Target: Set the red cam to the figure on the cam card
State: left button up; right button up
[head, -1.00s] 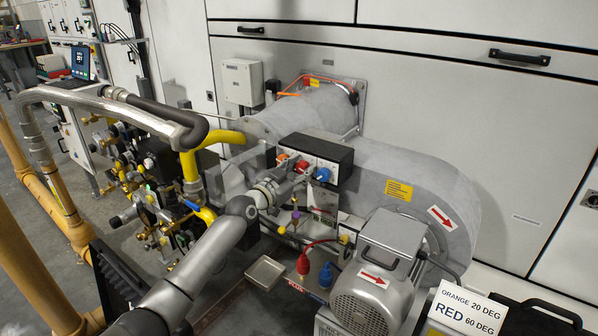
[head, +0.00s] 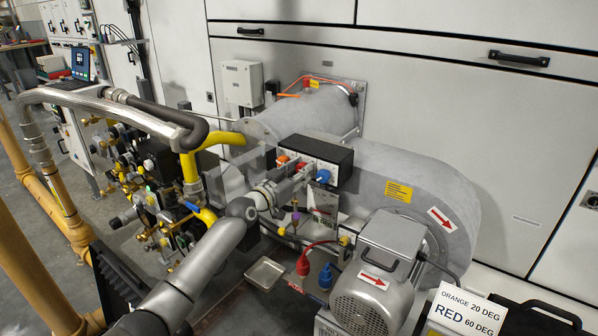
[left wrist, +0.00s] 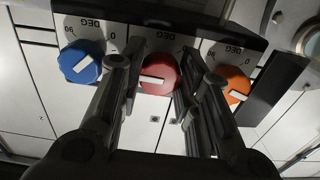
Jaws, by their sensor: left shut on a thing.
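The red cam (left wrist: 158,76) is a red knob with a white pointer bar, between the blue cam (left wrist: 80,62) and the orange cam (left wrist: 236,84) on a white panel with DEG scales. In the head view the red cam (head: 301,167) shows only in part behind my left gripper (head: 292,178). My left gripper (left wrist: 156,84) is shut on the red cam, a finger on each side. The cam card (head: 463,309) at lower right reads ORANGE 20 DEG and RED 60 DEG. The red cam's pointer lies roughly level in the wrist view; its exact figure is unreadable. My right gripper is out of view.
The cams sit on a black box (head: 335,155) beside the grey blower housing (head: 405,180). A motor (head: 375,285), red and blue plugs and a small tray (head: 265,272) lie below. Yellow pipes and valves crowd the left.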

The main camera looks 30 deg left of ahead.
pick_arm(q)
jog(key=shift+n+p, duration=0.65)
jog(key=shift+n, duration=3.85)
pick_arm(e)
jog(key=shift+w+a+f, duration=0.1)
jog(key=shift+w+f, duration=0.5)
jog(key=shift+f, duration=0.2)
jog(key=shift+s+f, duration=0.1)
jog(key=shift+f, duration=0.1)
pick_arm(q)
jog(key=o, duration=0.7)
jog(key=shift+o, duration=0.2)
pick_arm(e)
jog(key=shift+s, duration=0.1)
pick_arm(q)
jog(key=shift+s, duration=0.1)
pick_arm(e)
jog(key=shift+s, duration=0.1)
pick_arm(q)
jog(key=s+a, duration=0.1)
jog(key=s, duration=1)
jog(key=shift+s+a, duration=0.3)
jog(key=shift+s, duration=0.05)
